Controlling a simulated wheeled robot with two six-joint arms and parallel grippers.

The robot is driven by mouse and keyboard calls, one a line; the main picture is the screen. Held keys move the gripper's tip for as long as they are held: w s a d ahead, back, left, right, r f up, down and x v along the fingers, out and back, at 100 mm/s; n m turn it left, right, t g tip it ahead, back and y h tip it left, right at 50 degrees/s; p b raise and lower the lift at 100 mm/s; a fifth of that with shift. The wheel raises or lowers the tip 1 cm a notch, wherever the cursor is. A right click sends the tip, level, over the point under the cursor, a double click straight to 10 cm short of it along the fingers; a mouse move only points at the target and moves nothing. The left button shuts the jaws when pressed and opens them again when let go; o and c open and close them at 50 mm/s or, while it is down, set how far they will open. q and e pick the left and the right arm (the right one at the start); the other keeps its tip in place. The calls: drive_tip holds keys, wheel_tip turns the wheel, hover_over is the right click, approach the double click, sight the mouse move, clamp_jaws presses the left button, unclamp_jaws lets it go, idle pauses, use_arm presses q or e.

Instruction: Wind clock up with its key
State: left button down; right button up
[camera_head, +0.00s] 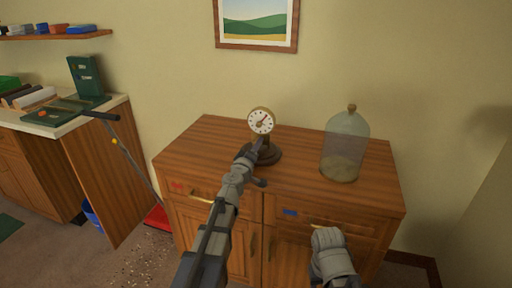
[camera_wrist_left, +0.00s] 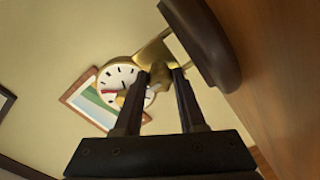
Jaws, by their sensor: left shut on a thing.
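The clock (camera_head: 262,116) has a brass rim, a white dial with a red hand, and a dark round stand. It stands upright on the wooden cabinet and also shows tilted in the left wrist view (camera_wrist_left: 117,73). My left gripper (camera_head: 258,146) reaches up to the front of the clock, just below the dial. In the left wrist view its fingers (camera_wrist_left: 162,75) are close together in front of the dial's edge, shut on a small brass-coloured piece that looks like the key (camera_wrist_left: 160,72). The fingers hide most of it. The right gripper's fingers are not visible.
A glass dome (camera_head: 345,150) with a knob stands to the right on the wooden cabinet (camera_head: 215,150). A counter (camera_head: 50,122) with a green device is at the left. A broom-like pole leads to a red dustpan (camera_head: 158,217). The cabinet top between clock and dome is clear.

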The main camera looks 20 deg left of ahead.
use_arm(q)
drive_tip(key=c, duration=0.5)
unclamp_jaws()
drive_tip(key=s, duration=0.8)
drive_tip(key=shift+a, duration=0.1)
